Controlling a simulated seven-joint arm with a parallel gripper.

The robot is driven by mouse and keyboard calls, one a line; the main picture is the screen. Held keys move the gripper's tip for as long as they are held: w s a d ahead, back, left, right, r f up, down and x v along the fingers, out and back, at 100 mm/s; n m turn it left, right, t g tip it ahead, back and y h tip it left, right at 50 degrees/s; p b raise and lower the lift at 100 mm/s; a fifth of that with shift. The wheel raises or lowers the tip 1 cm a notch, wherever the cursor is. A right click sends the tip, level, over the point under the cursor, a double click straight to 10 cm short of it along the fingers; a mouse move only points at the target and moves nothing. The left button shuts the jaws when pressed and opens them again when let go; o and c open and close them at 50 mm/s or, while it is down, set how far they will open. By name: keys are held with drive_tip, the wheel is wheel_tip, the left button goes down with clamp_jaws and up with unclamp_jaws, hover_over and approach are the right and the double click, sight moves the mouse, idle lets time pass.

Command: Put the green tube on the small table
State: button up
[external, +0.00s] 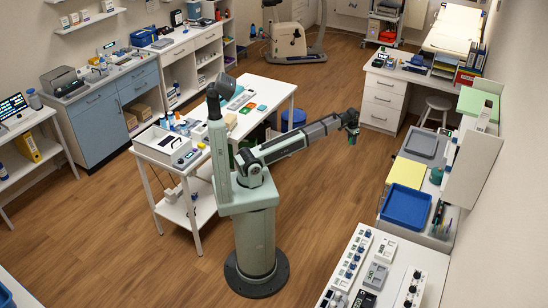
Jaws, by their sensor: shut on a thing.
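My gripper (350,130) is at the end of my outstretched arm, to the right of my base, in the air above open floor. It is shut on a small green item, seemingly the green tube (352,140), which shows just below the fingers. It is too small to see in detail. A small white table (150,150) with a lower shelf stands left of my base, apart from my gripper. It bears a pale box-like device and several bottles. I cannot tell for sure that this is the small table meant.
A longer white table (283,88) with small items adjoins it behind my arm. To the right, a counter holds a blue tray (407,206) and a yellow sheet (406,172). A white stool (438,104) stands beyond. The wooden floor between is clear.

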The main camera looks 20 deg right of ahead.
drive_tip(key=s+d+m, duration=0.2)
drive_tip(key=s+d, duration=0.4)
drive_tip(key=s, duration=0.8)
drive_tip(key=s+d+m, duration=0.2)
drive_tip(key=s+d, duration=0.4)
drive_tip(key=s, duration=0.9)
drive_tip(key=s+d+f+m, duration=0.1)
drive_tip(key=s+d, duration=0.6)
drive_tip(key=s, duration=0.8)
drive_tip(key=shift+m+g, duration=0.3)
drive_tip(key=shift+m, duration=0.1)
drive_tip(key=s+d, duration=0.3)
drive_tip(key=d, duration=0.6)
drive_tip(key=shift+d+f, duration=0.15)
drive_tip(key=shift+f, duration=2.1)
drive_tip(key=shift+d+f, duration=0.1)
drive_tip(key=shift+f, duration=2.15)
drive_tip(key=shift+f, duration=0.1)
drive_tip(key=o, duration=0.6)
drive_tip(key=shift+f, duration=0.1)
drive_tip(key=shift+c, duration=0.2)
drive_tip(key=shift+o, duration=0.8)
